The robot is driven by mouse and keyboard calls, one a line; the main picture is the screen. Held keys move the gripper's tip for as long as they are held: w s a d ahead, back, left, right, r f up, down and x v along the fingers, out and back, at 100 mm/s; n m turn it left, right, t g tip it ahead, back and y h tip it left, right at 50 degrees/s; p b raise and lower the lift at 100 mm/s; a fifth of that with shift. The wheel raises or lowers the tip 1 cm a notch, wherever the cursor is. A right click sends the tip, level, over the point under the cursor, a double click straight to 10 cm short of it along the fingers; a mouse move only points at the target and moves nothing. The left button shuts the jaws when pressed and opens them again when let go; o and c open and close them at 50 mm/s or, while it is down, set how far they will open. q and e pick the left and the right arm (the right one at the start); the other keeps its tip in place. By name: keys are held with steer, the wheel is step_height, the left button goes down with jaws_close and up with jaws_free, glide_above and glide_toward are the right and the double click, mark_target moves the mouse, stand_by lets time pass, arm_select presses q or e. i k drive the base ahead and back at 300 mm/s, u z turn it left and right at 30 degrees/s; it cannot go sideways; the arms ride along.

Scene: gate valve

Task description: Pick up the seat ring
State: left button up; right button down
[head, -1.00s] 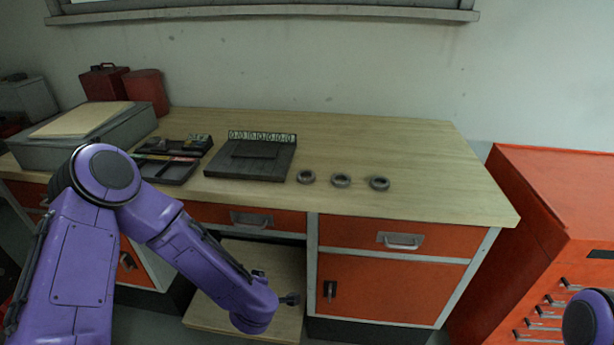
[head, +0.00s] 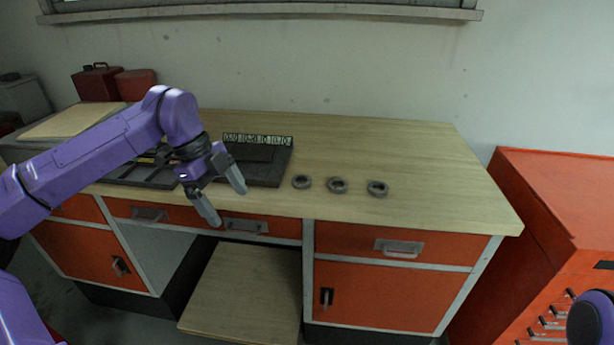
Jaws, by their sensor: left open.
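Three grey metal rings lie flat in a row on the wooden workbench: a left ring (head: 302,187), a middle ring (head: 338,191) and a right ring (head: 377,193). They look alike at this size, so I cannot tell which is the seat ring. My left gripper (head: 226,203) is open and empty, its fingers spread over the bench's front edge, left of the rings and apart from them. My right gripper is out of view.
A dark plate (head: 266,173) with a marked upright strip lies left of the rings, partly behind my left gripper. A dark tray (head: 130,175) is partly hidden by my left arm. The bench (head: 430,160) is clear behind and right of the rings. A red cabinet (head: 560,190) stands right.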

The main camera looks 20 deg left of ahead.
mark_target(295, 178)
steer(key=i, duration=0.85)
